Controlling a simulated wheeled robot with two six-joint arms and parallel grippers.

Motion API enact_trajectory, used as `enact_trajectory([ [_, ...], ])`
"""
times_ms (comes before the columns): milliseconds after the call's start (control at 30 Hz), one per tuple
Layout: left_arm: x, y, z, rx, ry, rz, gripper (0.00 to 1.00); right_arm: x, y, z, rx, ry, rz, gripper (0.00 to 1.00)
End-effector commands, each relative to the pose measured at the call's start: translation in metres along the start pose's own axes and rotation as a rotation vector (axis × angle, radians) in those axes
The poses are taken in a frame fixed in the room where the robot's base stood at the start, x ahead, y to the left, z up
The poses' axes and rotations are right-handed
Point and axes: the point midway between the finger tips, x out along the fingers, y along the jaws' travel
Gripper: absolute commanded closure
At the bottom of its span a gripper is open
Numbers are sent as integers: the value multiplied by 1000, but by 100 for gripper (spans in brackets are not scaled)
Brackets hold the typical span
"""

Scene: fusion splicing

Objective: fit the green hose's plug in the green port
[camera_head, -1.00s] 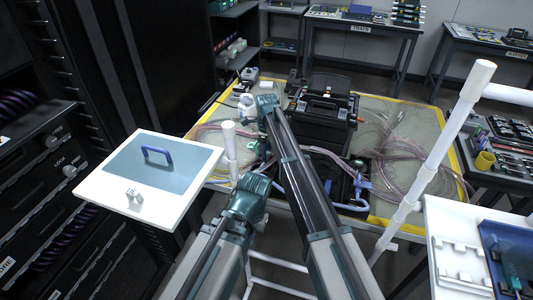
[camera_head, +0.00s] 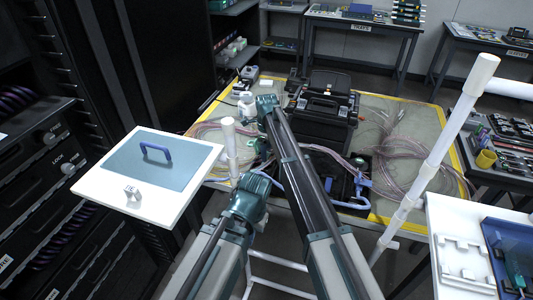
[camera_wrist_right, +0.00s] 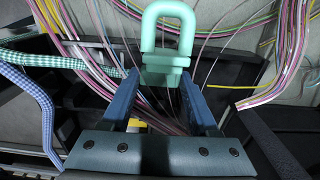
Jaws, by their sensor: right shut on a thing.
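My right gripper (camera_wrist_right: 160,76) is shut on a mint-green piece (camera_wrist_right: 167,45) with a squared loop on top, in the right wrist view. The piece sits between the two blue fingers; I cannot tell for sure whether it is the plug. A green-and-white checked hose (camera_wrist_right: 42,58) runs in from the left toward the left finger, and its end there is hidden. I cannot make out the green port in either view. In the head view my right arm reaches over the work table, and its gripper is small and hard to separate from the hoses.
A blue-and-white checked hose (camera_wrist_right: 35,95) and bundles of pink, green and white cables surround the gripper. A black toolbox (camera_head: 325,105) stands on the yellow-edged table (camera_head: 413,222). A white panel with a blue handle (camera_head: 200,165) is at left, and a white post (camera_head: 425,175) at right.

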Motion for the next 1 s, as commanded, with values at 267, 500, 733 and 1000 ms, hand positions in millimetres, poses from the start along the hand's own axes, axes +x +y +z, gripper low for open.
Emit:
enact_trajectory([
  [267,6,1,0,0,0,0,100,6,0,0,0,0,1,91],
  [500,9,1,0,0,0,0,100,9,2,-1,0,1,6,91],
  [733,10,1,-1,0,0,0,100,10,3,-1,0,0,7,22],
  [1000,10,1,-1,0,0,0,100,10,1,-1,1,1,4,4],
])
